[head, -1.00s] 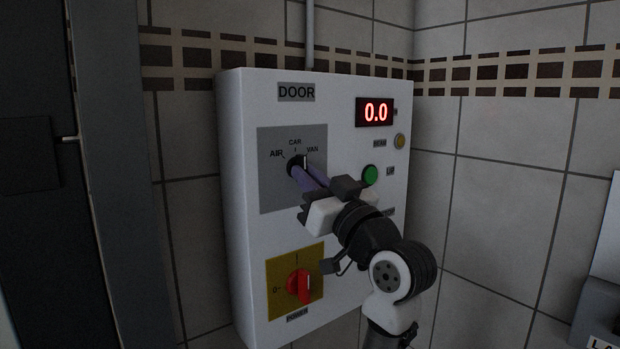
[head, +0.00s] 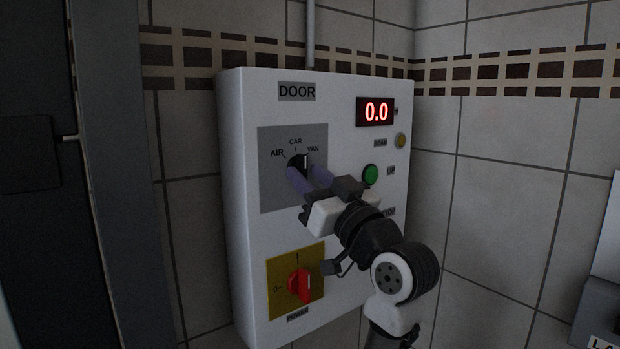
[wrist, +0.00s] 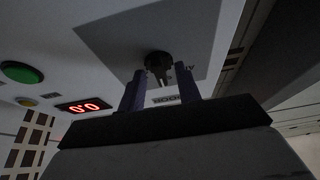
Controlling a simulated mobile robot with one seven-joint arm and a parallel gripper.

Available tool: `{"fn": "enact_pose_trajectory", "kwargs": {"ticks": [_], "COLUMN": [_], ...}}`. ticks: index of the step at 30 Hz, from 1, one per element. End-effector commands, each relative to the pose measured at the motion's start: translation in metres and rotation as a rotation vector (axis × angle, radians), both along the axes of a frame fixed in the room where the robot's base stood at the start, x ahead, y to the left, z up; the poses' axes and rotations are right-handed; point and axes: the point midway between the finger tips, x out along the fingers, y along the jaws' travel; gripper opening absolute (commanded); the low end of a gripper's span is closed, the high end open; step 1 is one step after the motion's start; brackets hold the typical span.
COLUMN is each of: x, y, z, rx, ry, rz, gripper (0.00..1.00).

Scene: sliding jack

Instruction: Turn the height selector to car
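The height selector is a black knob (head: 298,162) on a grey plate (head: 272,190) marked AIR, CAR and VAN, at the upper left of the white DOOR panel. A pale edge shows at its right side, near the VAN side; its exact setting is hard to tell. My gripper (head: 308,178) is open in front of the knob, with its purple fingers apart. In the wrist view, my gripper (wrist: 160,90) has one finger to each side of the knob (wrist: 158,65), with visible gaps. The fingers partly hide the knob's lower part in the head view.
On the same panel are a display reading 0.0 (head: 375,112), a small yellow lamp (head: 400,141), a green UP button (head: 370,175) and a red power switch (head: 300,286) below. My arm covers the panel's lower right. Tiled wall lies behind.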

Motion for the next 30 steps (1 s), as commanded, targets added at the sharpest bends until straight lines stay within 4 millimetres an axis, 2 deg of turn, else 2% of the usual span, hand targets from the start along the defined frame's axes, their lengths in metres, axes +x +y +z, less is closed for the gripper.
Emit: {"fn": "enact_pose_trajectory", "kwargs": {"ticks": [5,12,18,24,30], "x": [-0.020,-0.062,-0.088,-0.100,-0.101], "y": [-0.016,-0.047,-0.066,-0.073,-0.074], "z": [-0.015,-0.036,-0.048,-0.052,-0.052], "rx": [0.000,0.000,0.000,0.000,0.000], "ry": [-0.002,-0.002,-0.001,0.000,0.000], "rz": [-0.005,-0.007,-0.004,-0.002,-0.001], "gripper": [0.34,0.34,0.34,0.34,0.34]}}
